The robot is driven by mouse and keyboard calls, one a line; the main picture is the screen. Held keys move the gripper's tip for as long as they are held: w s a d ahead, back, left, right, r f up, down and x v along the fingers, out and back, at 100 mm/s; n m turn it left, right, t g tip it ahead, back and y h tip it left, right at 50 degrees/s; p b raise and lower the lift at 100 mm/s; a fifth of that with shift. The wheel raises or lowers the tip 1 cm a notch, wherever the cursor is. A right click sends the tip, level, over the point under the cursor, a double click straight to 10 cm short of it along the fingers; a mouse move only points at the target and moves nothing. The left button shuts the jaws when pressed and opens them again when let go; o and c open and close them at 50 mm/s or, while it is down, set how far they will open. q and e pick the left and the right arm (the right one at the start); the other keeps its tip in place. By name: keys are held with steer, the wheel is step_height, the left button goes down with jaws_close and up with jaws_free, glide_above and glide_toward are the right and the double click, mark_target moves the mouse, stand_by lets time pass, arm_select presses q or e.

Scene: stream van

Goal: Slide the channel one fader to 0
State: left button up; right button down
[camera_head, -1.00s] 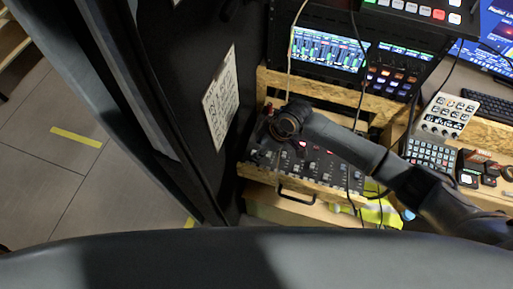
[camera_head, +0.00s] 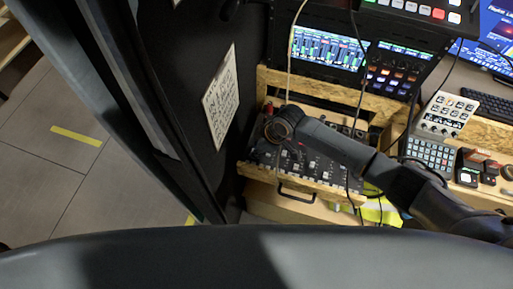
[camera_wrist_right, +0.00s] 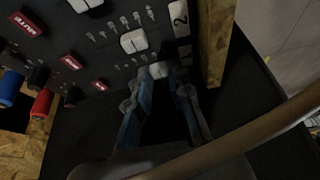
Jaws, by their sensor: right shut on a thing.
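The dark mixer panel (camera_head: 322,172) sits in the low wooden shelf in the head view. My right gripper (camera_head: 276,131) is over its left end, pointing down. In the right wrist view, my right gripper (camera_wrist_right: 166,82) has its two fingers around a white fader cap (camera_wrist_right: 158,69) at the panel's edge, and is shut on it. The fingers partly hide the cap and its slot. The channel-one label cannot be made out. My left gripper is not in view.
Red mute buttons (camera_wrist_right: 72,62) and blue and red plugs (camera_wrist_right: 41,103) lie left in the wrist view. A wooden edge (camera_wrist_right: 216,40) borders the panel. Cables hang before the rack screen (camera_head: 327,49). A black wall with a paper sheet (camera_head: 221,96) stands close left.

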steer(key=shift+w+d+f+b, duration=0.1)
steer(key=shift+w+d+b, duration=0.05)
steer(key=shift+w+b, duration=0.2)
steer(key=shift+w+d+b, duration=0.2)
steer(key=shift+w+b, duration=0.2)
steer(key=shift+w, duration=0.2)
steer(key=shift+w+d+b, duration=0.2)
steer(key=shift+w+b, duration=0.15)
steer(key=shift+w, duration=0.5)
steer(key=c, duration=1.2)
jaws_free()
steer(key=shift+s, duration=0.1)
steer(key=shift+r, duration=0.2)
